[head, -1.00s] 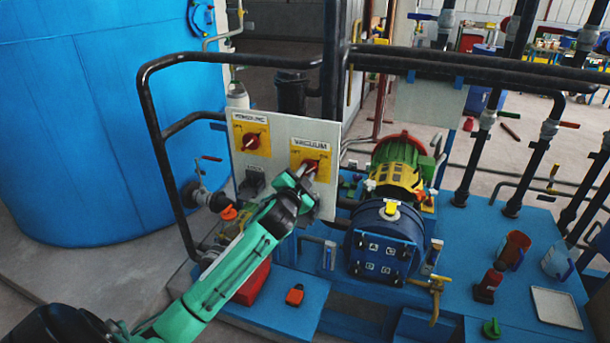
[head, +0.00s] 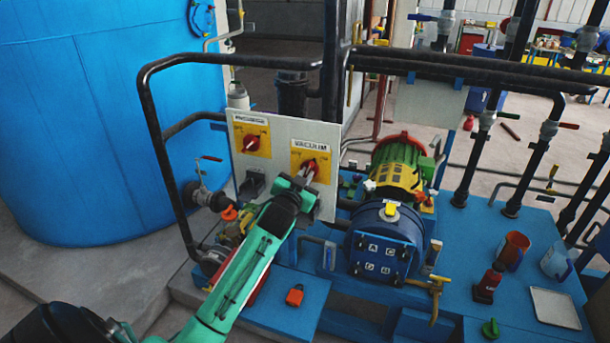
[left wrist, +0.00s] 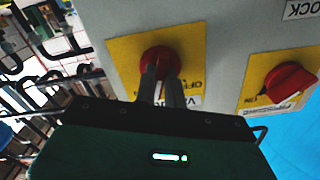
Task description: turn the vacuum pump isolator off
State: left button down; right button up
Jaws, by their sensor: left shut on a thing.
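The vacuum isolator is a red rotary knob (head: 310,168) on a yellow plate under the label VACUUM, on the right of a grey panel (head: 279,132). My left gripper (head: 305,177) is at this knob, its fingers shut on it from the front. In the left wrist view the red knob (left wrist: 158,61) shows between and behind the two grey fingers (left wrist: 160,80). The fingers hide much of the knob, so its exact pointing is hard to tell. The right gripper is not in view.
A second red knob (head: 252,143) on a yellow plate is at the panel's upper left; it also shows in the left wrist view (left wrist: 290,80). Black rails (head: 170,130) surround the panel. A green and yellow pump motor (head: 398,165) and a blue vessel (head: 382,245) stand to the right.

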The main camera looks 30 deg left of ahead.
pick_arm(q)
jog(key=n+p, duration=0.1)
jog(key=n, duration=0.2)
jog(key=shift+r, duration=0.1)
jog(key=n+p, duration=0.1)
jog(key=n, duration=0.2)
jog(key=shift+n, duration=0.3)
jog(key=n+p, duration=0.1)
jog(key=n, duration=0.1)
jog(key=shift+n+p, duration=1.1)
jog(key=shift+n, duration=1.1)
jog(key=c, duration=1.5)
grip_release()
